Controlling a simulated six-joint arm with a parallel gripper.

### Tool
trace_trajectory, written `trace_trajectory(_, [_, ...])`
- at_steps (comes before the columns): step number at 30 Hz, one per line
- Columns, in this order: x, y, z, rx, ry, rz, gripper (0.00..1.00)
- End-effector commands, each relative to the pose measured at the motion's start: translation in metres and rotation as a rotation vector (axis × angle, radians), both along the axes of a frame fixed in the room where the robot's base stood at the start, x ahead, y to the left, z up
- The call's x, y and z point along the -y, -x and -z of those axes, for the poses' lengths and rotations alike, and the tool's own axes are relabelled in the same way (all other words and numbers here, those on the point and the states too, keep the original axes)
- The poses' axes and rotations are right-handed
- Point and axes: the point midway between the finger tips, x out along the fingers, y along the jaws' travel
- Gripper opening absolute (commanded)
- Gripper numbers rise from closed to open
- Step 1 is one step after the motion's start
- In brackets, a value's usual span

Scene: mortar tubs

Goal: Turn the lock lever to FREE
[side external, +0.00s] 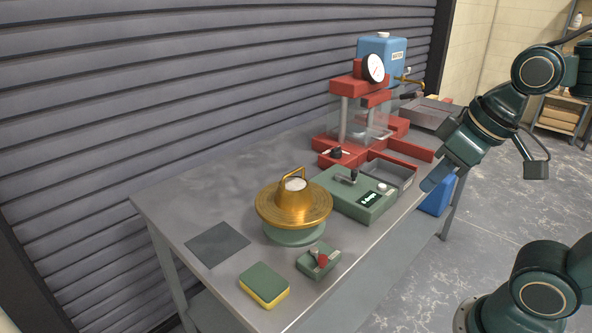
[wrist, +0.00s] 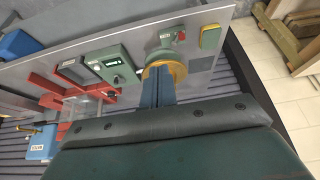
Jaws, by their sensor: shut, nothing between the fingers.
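A small green block with a short metal lever and red knob (side external: 320,257) sits near the table's front edge; it also shows at the top of the wrist view (wrist: 168,37). Any lettering on it is too small to read. A green control box (side external: 372,208) has a black-tipped lever (side external: 351,176) on top and a dark display. I cannot tell from labels which lever is the lock. My gripper (side external: 433,184) is shut and empty, in the air at the right of the table, apart from both levers. In the wrist view its fingers (wrist: 158,86) cover part of the brass disc.
A brass disc with a handled cone (side external: 294,207) stands on a green base between block and control box. A yellow-green sponge (side external: 264,285) and dark mat (side external: 217,244) lie nearby. A red press (side external: 342,125) and blue tank (side external: 382,50) stand behind. A ribbed wall borders the table's back.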

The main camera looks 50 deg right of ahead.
Motion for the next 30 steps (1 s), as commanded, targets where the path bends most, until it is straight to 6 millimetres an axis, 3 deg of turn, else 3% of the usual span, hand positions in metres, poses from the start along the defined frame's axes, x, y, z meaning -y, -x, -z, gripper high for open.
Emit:
trace_trajectory(14, [-0.010, -0.055, -0.014, -0.161, 0.000, -0.031, 0.00])
trace_trajectory(30, [-0.026, -0.125, -0.006, -0.349, 0.008, -0.067, 0.00])
